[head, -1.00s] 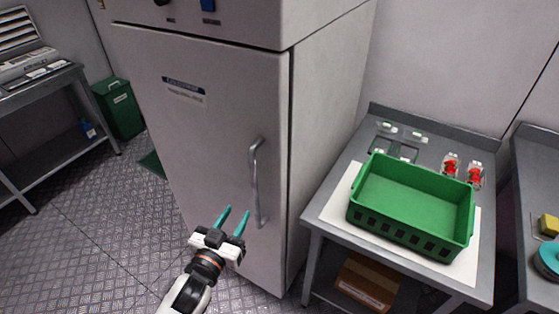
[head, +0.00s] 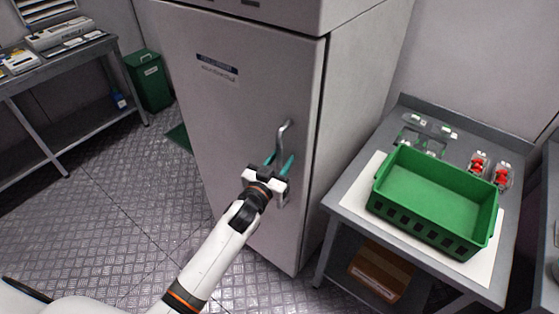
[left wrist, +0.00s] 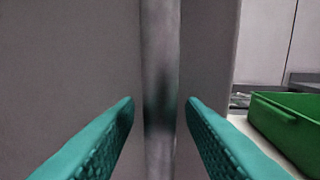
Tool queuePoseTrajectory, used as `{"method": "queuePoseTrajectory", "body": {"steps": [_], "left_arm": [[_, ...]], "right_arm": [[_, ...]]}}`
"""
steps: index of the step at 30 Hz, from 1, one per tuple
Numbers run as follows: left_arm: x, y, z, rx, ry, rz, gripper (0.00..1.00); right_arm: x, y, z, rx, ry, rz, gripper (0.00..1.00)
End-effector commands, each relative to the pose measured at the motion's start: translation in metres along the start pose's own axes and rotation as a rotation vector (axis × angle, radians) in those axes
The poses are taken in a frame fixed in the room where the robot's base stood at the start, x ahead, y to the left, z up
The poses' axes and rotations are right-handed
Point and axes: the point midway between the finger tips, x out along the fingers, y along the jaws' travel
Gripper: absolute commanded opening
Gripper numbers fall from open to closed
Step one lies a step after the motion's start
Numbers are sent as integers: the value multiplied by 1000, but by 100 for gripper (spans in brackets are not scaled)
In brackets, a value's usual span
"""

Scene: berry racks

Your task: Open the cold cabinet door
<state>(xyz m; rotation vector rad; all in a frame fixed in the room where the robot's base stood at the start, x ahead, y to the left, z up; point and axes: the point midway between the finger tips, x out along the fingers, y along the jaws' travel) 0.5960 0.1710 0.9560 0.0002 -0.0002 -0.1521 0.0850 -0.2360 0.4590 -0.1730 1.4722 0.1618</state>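The cold cabinet door (head: 225,110) is a tall grey panel in the head view, and it looks closed. Its vertical bar handle (head: 284,135) is on the right side of the door. My left gripper (head: 279,162) is at the handle with its teal fingers open. In the left wrist view the handle bar (left wrist: 160,90) runs upright between the two fingers (left wrist: 160,108), with a gap on each side. The handle's lower part is partly hidden by the gripper in the head view. My right gripper is not in view.
Right of the cabinet, a steel table (head: 345,190) carries a green crate (head: 430,228), small clear packs and red berry packs (head: 478,163). A cardboard box (head: 380,272) is on its lower shelf. A green bin (head: 149,80) stands left. The floor before the door is clear.

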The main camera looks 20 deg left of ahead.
Motion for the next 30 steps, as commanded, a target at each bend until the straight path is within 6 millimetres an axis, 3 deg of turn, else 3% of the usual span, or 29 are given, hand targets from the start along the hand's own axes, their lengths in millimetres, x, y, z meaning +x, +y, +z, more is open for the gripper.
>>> {"method": "queuePoseTrajectory", "body": {"steps": [6, 13, 23, 30], "left_arm": [[0, 0, 0, 0, 0, 0, 35], [0, 0, 0, 0, 0, 0, 0], [-5, 1, 0, 0, 1, -9, 0], [-37, 13, 1, 6, 7, -73, 0]], "right_arm": [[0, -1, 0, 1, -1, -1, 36], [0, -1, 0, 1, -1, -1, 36], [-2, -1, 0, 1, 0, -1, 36], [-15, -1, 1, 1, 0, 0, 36]]}}
